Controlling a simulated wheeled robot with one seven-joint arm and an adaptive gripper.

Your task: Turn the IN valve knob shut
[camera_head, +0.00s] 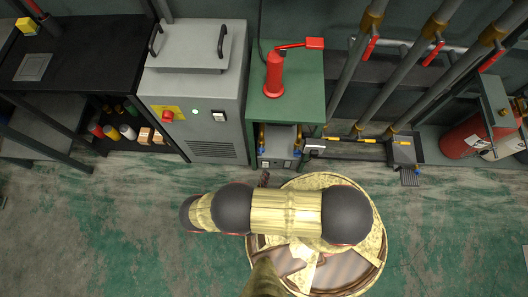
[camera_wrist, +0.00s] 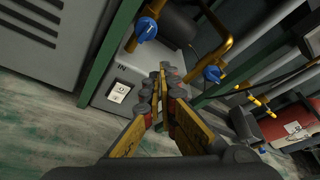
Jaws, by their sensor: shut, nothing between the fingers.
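A grey unit (camera_wrist: 105,90) with an "IN" label and a white rocker switch (camera_wrist: 118,92) stands in a green frame. A blue valve knob (camera_wrist: 146,29) on a brass pipe is above the "IN" label. A second blue knob (camera_wrist: 212,73) is on another brass pipe to the right. My gripper (camera_wrist: 163,70) is shut and empty, its tips in front of the unit, between the two knobs in the picture and apparently apart from both. In the head view, the unit (camera_head: 280,163) sits low under the green bench, and my arm partly hides my gripper (camera_head: 264,176).
The green bench (camera_head: 310,82) carries a red bottle jack (camera_head: 274,75). A grey cabinet (camera_head: 196,100) with a red stop button stands to its left. Pipes and a red cylinder (camera_head: 466,138) are at the right. The floor in front is clear.

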